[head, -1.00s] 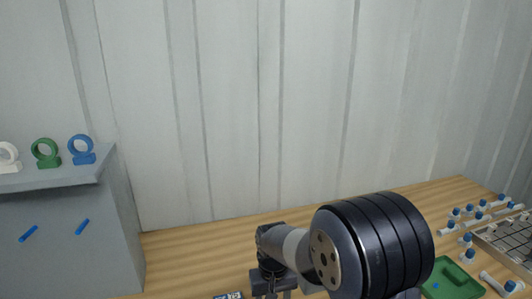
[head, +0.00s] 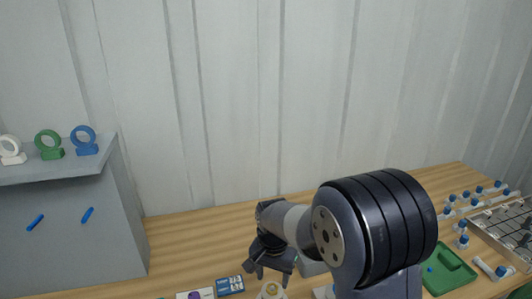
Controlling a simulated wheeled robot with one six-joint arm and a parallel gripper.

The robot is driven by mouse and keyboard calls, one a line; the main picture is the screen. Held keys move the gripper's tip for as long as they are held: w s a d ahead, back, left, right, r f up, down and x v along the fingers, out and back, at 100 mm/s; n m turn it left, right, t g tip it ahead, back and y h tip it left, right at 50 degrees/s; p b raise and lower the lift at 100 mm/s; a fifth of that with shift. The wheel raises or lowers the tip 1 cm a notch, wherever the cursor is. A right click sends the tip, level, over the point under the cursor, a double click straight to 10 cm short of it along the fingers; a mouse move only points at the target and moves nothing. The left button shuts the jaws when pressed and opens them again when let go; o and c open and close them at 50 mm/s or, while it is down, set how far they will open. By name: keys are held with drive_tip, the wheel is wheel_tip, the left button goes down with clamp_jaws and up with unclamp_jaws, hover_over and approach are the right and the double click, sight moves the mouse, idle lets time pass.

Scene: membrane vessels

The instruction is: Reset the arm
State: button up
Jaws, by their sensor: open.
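My gripper (head: 268,271) hangs at the end of my arm near the lower middle of the head view. Its two dark fingers point down and are spread apart, with nothing seen between them. A pale round item with a yellowish centre (head: 271,290) shows just below the fingers at the picture's bottom edge. I cannot tell how far under the gripper it is. My large dark arm joint hides part of the table to the right.
Blue-and-white box (head: 230,285) and white card with a purple spot (head: 196,294) lie left of the gripper. Green tray (head: 449,270), several blue-capped vessels (head: 463,241) and a metal rack (head: 508,232) are right. A grey shelf (head: 60,170) with three rings stands left.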

sight(272, 287)
drive_tip(key=shift+f+b, duration=1.9)
drive_tip(key=shift+r+n, duration=0.15)
drive_tip(key=shift+n, duration=0.45)
drive_tip(key=n, duration=1.1)
drive_tip(key=shift+r+n, duration=0.2)
drive_tip(key=shift+n, duration=0.1)
wheel_tip(272, 287, up, 3)
drive_tip(key=p, duration=0.2)
drive_tip(key=shift+p, duration=0.4)
drive_tip(key=shift+r, duration=0.25)
drive_tip(key=shift+f+m, duration=0.2)
drive_tip(key=shift+m, duration=0.8)
drive_tip(key=m, duration=1)
